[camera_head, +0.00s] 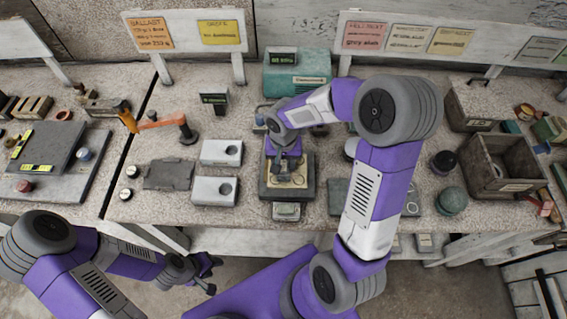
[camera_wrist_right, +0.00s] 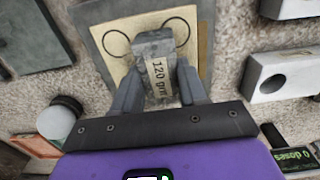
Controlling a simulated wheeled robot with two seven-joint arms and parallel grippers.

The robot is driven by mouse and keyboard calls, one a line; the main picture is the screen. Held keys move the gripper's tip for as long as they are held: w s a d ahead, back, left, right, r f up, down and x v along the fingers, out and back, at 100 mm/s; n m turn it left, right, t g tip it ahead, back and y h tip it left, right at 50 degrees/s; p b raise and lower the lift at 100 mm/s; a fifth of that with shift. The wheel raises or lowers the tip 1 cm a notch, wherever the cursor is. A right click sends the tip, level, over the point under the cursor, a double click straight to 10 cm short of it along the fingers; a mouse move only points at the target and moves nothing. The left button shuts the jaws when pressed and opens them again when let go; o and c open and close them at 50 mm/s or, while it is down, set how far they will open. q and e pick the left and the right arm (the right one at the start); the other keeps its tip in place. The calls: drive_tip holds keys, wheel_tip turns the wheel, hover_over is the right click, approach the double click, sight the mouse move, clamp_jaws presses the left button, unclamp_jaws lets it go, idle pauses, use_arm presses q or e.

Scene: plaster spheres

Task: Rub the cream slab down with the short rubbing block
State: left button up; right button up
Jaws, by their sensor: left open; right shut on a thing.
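The cream slab (camera_wrist_right: 122,70) lies in a grey holder (camera_wrist_right: 90,15) and has dark rings drawn on it. It also shows in the head view, at the middle of the bench (camera_head: 307,170). My right gripper (camera_wrist_right: 167,88) is shut on a grey block (camera_wrist_right: 152,46) with a "120 grit" label, over the slab. In the head view my right gripper (camera_head: 286,170) and wrist hide part of the slab. I cannot tell whether the block touches it. My left gripper (camera_head: 208,272) is open and empty, low in front of the bench edge.
Two pale blocks with round holes (camera_head: 221,152) (camera_head: 214,190) stand left of the slab. A teal machine (camera_head: 297,75) stands behind it. A dark green ball (camera_head: 451,200) and a wooden crate (camera_head: 500,187) are at the right. An orange jointed arm (camera_head: 160,122) is at the left.

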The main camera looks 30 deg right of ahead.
sight(283, 173)
drive_tip(key=shift+w+d+r, duration=0.1)
drive_tip(key=shift+w+d, duration=0.15)
drive_tip(key=shift+w, duration=0.1)
drive_tip(key=shift+s+a+b, duration=0.35)
drive_tip(key=shift+s+b, duration=0.1)
drive_tip(key=shift+s, duration=0.05)
drive_tip(key=shift+s+a+f+b, duration=0.1)
drive_tip(key=shift+s+a+b, duration=0.2)
drive_tip(key=shift+s, duration=0.3)
drive_tip(key=shift+s+a+f+b, duration=0.1)
drive_tip(key=shift+s+a+b, duration=0.1)
drive_tip(key=shift+s+a, duration=0.3)
drive_tip(key=shift+w+d+p, duration=0.2)
drive_tip(key=shift+w+d, duration=0.25)
drive_tip(key=shift+w, duration=0.2)
drive_tip(key=shift+w+d+p, duration=0.15)
drive_tip(key=shift+w+d, duration=0.3)
drive_tip(key=shift+w, duration=0.2)
drive_tip(key=shift+w+d+r, duration=0.15)
drive_tip(key=shift+w+d, duration=0.1)
drive_tip(key=shift+w, duration=0.05)
drive_tip(key=shift+s, duration=0.1)
